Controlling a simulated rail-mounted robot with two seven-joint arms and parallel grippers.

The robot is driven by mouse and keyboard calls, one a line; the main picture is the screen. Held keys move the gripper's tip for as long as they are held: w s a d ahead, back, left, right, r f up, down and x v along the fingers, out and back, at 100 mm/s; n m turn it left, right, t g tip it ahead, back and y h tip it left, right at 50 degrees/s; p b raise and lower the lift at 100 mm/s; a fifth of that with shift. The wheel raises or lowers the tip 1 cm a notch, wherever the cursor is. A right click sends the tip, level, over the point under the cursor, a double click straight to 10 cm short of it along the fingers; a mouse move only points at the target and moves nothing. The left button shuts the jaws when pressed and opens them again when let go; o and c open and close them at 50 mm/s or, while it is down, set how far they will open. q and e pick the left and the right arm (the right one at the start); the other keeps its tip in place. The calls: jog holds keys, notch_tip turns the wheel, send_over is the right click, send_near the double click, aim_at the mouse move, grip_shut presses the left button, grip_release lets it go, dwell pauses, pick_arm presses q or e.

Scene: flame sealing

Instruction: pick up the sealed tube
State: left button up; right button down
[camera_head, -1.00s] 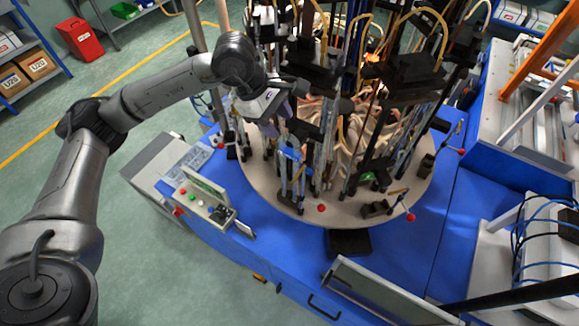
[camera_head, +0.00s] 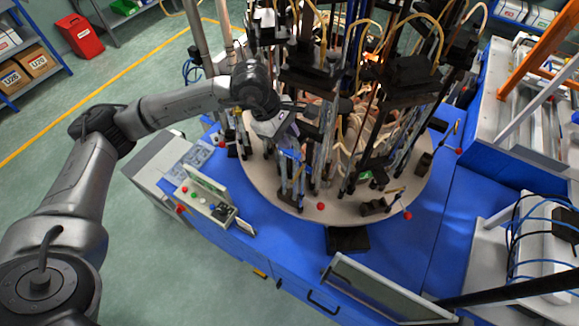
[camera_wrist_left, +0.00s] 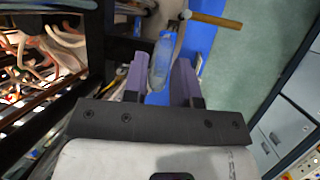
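A clear glass tube (camera_wrist_left: 161,66) stands out in the left wrist view, between the two purple fingers of my left gripper (camera_wrist_left: 160,60). The fingers are apart, one on each side of the tube, and blue surface shows in the gap. I cannot tell whether either finger touches the glass. In the head view my left gripper (camera_head: 286,136) is at the left front of the round machine, among its upright holders. The tube is too small to make out there. My right gripper is not in view.
The round plate (camera_head: 290,199) carries several dark uprights, hoses and burners close to my left gripper. A control box (camera_head: 208,203) with buttons sits on the blue base (camera_head: 290,240). A flame glows near the back (camera_head: 373,58). Open floor lies at the left.

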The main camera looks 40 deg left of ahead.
pick_arm(q)
grip_shut()
jog(key=shift+r, duration=0.15)
dwell(0.4)
